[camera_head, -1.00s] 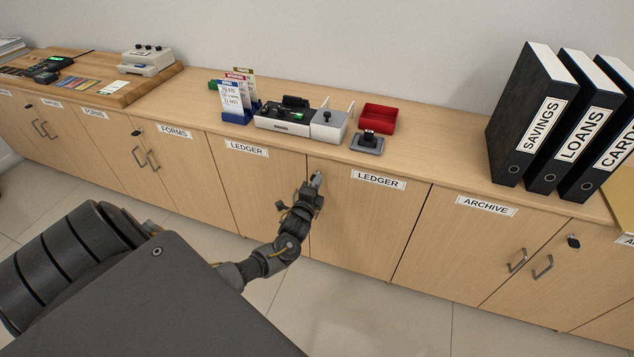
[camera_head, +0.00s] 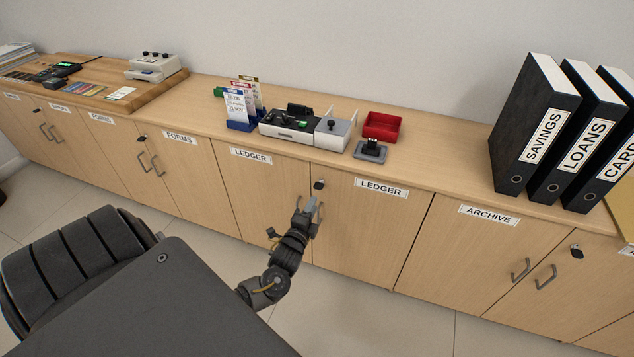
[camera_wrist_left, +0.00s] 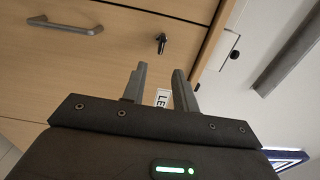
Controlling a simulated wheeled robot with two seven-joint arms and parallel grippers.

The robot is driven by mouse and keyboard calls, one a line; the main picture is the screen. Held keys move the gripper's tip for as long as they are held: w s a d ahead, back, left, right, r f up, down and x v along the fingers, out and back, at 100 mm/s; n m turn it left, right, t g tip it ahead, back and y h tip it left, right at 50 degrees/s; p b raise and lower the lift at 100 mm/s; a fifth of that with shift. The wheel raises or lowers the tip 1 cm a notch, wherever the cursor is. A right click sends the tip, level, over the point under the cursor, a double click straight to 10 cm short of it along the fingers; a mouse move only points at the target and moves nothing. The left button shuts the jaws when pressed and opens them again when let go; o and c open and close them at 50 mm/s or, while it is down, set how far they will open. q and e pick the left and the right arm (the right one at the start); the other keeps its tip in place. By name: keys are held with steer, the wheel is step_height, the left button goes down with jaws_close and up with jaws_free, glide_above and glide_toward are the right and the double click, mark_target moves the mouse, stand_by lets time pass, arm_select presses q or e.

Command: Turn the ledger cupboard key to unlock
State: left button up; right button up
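The ledger cupboard has two pale wood doors under LEDGER labels. Its small dark key (camera_head: 319,185) sits in the lock at the upper left of the right ledger door (camera_head: 365,225). The key (camera_wrist_left: 162,43) also shows in the left wrist view, sticking out from the wood beyond my fingertips. I cannot tell from its angle whether the lock is turned. My left gripper (camera_head: 310,204) is just below the key in the head view, apart from it. Its two fingers (camera_wrist_left: 158,75) are spread with nothing between them. My right gripper is in neither view.
The countertop holds a white and black device (camera_head: 305,130), a red tray (camera_head: 381,126), a stamp (camera_head: 371,150) and black binders (camera_head: 535,125). A metal door handle (camera_wrist_left: 65,25) shows in the left wrist view. The floor before the doors is clear.

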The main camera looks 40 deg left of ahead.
arm_select(q)
steer(key=shift+v, duration=1.4)
